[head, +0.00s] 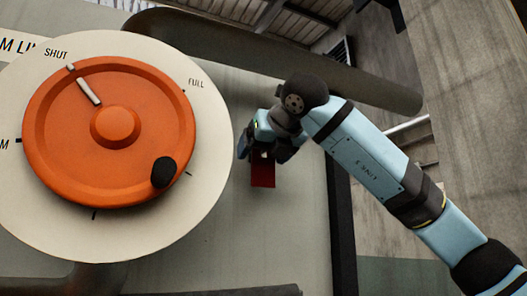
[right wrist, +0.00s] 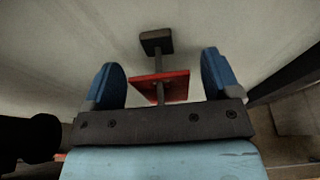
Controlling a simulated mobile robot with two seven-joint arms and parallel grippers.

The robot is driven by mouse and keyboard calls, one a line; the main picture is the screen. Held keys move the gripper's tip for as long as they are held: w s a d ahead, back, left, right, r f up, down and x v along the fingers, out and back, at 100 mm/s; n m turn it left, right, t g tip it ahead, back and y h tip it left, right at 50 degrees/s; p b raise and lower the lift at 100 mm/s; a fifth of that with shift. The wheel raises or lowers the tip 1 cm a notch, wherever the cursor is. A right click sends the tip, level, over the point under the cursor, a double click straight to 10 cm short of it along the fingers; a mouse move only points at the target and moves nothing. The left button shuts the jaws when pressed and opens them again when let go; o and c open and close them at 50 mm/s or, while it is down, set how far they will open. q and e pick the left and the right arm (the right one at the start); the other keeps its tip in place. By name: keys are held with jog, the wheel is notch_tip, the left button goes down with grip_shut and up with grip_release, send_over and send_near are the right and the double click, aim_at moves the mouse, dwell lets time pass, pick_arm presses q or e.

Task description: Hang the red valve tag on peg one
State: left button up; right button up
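The red valve tag (head: 262,175) shows below my right gripper (head: 264,148) in the head view, beside the right edge of the valve dial. In the right wrist view the red tag (right wrist: 172,87) lies between the two blue fingers of my right gripper (right wrist: 164,80). The fingers are wide apart, with a gap visible on the tag's right. A dark peg (right wrist: 157,60) with a square block at its far end runs to the tag and crosses it. Whether it passes through the tag's hole cannot be told. No peg number is readable. My left gripper is out of view.
A large orange valve wheel (head: 140,125) on a white dial (head: 190,225) marked SHUT and FULL fills the left of the head view. A grey panel (head: 300,210) lies behind my right gripper. A thick dark pipe (head: 330,75) runs above it.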

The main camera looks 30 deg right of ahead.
jog(key=c, duration=0.9)
jog(key=shift+r, duration=0.2)
jog(key=shift+s, duration=0.2)
jog(key=shift+s+a+b, duration=0.1)
jog(key=shift+s+b, duration=0.95)
jog(key=shift+s, duration=0.45)
jog(key=shift+s, duration=0.2)
jog(key=shift+s+a+b, duration=0.2)
jog(key=shift+s+b, duration=1.1)
jog(key=shift+s, duration=1.6)
